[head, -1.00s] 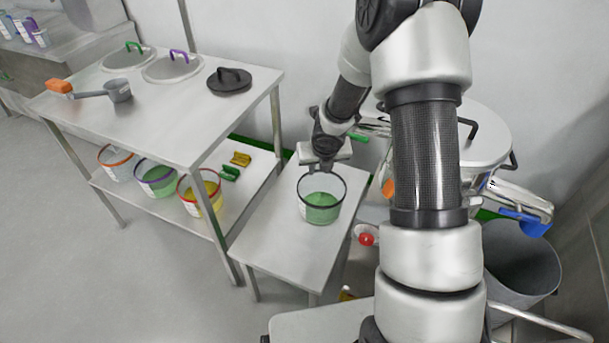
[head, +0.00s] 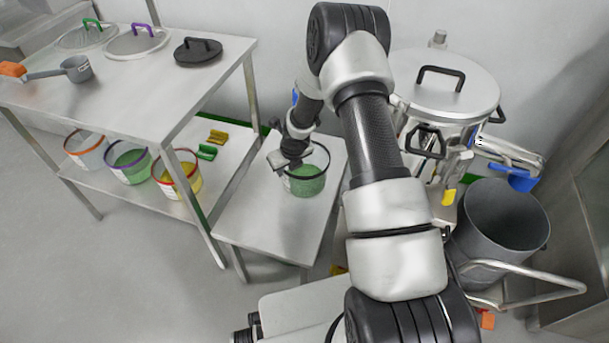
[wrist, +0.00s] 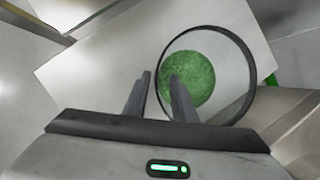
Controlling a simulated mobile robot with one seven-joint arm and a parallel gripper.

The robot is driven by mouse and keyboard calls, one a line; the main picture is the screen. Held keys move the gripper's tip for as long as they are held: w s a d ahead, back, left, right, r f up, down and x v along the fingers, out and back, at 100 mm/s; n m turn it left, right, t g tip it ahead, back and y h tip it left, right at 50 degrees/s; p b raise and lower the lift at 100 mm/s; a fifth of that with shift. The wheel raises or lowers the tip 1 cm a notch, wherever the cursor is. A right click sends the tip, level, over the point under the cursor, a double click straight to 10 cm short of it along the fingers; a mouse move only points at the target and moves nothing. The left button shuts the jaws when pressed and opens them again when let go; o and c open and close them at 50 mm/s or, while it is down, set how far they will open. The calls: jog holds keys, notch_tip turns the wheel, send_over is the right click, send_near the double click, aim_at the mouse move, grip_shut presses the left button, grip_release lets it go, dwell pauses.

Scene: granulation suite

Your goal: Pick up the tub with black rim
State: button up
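The tub with black rim (head: 308,186) is clear-walled, with green contents, and stands upright on the small steel table. In the wrist view the tub (wrist: 246,76) shows from above, its rim a dark ring. My gripper (head: 284,168) is at the tub's left side in the head view. In the wrist view my gripper (wrist: 159,77) has its fingers apart, one outside the rim and the other over the inside. The near wall passes between them. I see no clear contact of both fingers with the wall.
The small steel table (head: 262,222) has bare room in front of the tub. A taller bench (head: 120,95) at left holds lids and a grey scoop (head: 77,69); its shelf has tubs with orange, purple and red rims. A lidded vessel (head: 446,85) and grey bin (head: 505,222) stand right.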

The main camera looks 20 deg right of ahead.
aim_at(285, 180)
jog(key=b+x, duration=0.1)
jog(key=x, duration=0.4)
jog(key=shift+w, duration=0.1)
jog(key=shift+c, duration=0.2)
grip_shut()
